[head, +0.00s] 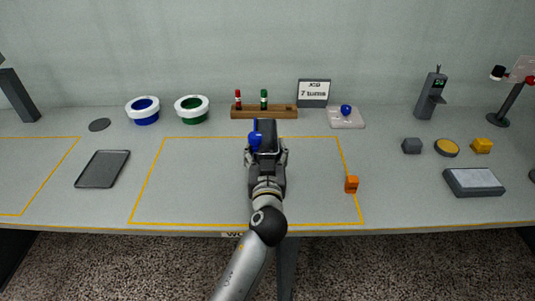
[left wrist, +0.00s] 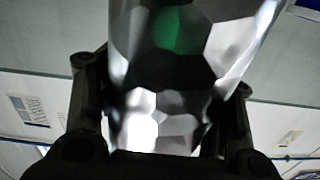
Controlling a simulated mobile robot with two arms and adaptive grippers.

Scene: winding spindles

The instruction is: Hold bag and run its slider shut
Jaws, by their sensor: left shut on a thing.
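My left gripper (head: 267,150) is over the middle of the outlined table area, reaching away from me. It is shut on a shiny, faceted thing (left wrist: 165,110), which fills the space between the dark fingers in the left wrist view and shows a green patch. I cannot tell for sure whether this is the bag. In the head view the gripper largely hides it. A blue round thing (head: 254,142) shows at the gripper's left side; I cannot tell if it touches. No slider can be made out. My right gripper is not in view.
A wooden rack (head: 264,112) with red and green spindles, a sign (head: 314,92) and a pale pad (head: 357,124) with a blue knob stand behind. A dark tray (head: 103,169) lies left. The outlined area's left half is clear.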

